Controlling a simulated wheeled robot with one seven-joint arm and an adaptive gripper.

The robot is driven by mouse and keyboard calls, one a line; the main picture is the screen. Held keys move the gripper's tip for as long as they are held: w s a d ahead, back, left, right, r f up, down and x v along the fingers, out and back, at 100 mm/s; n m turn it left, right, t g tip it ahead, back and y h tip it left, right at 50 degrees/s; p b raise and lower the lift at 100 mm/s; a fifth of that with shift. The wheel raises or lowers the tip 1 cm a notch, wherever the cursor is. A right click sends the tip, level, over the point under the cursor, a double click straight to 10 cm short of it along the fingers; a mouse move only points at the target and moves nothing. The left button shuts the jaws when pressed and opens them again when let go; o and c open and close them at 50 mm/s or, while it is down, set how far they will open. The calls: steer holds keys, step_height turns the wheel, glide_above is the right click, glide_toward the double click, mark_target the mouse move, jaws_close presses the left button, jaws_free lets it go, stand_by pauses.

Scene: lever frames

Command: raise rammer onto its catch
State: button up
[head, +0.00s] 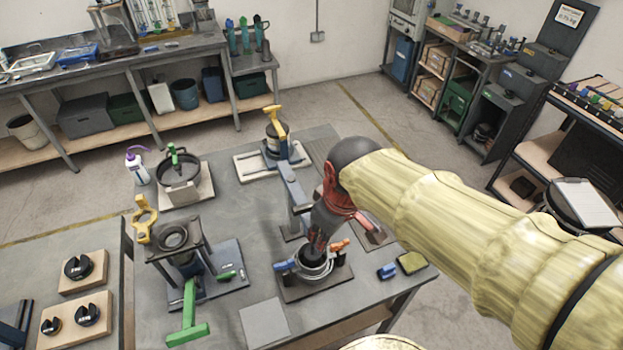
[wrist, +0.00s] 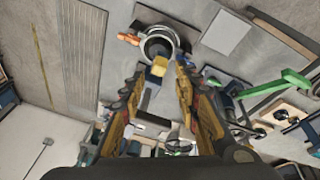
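A stand with a round ringed pot (head: 316,264) is at the table's front right, with a blue handle (head: 285,266) and an orange handle (head: 340,245). The pot (wrist: 158,45) and orange handle (wrist: 129,39) also show in the wrist view. My gripper (head: 318,238) is over this stand, pointing down. In the wrist view its fingers (wrist: 158,80) are apart, with a yellow block (wrist: 158,67) showing between or beyond the tips; contact is not visible. I cannot tell which part is the rammer; its catch is not identifiable, and my arm hides part of the stand.
A stand with a green lever (head: 189,310) and yellow handle (head: 145,218) is to the left. A yellow-handled device (head: 276,130) and a pan (head: 180,170) stand behind. A blue block (head: 387,271) and yellow sponge-like block (head: 412,262) lie to the right.

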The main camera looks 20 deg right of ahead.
steer(key=w+r+n+g+p, duration=0.1)
steer(key=w+r+n+p, duration=0.1)
steer(key=n+p, duration=0.2)
steer(key=w+r+n+g+p, duration=0.1)
steer(key=w+r+n+p, duration=0.2)
steer(key=p, duration=0.5)
steer(key=w+r+n+g+p, duration=0.1)
steer(key=w+r+n+p, duration=0.1)
steer(key=n+p, duration=0.3)
steer(key=shift+w+r+p, duration=0.35)
steer(key=shift+r+p, duration=0.05)
steer(key=shift+p, duration=0.2)
steer(key=shift+f+n, duration=0.1)
steer(key=shift+n, duration=0.3)
steer(key=shift+f, duration=0.35)
steer(key=shift+f+p, duration=0.45)
steer(key=shift+f, duration=3.15)
steer(key=shift+c, duration=0.2)
steer(key=shift+w, duration=0.1)
steer(key=c, duration=0.8)
steer(key=shift+r, duration=0.15)
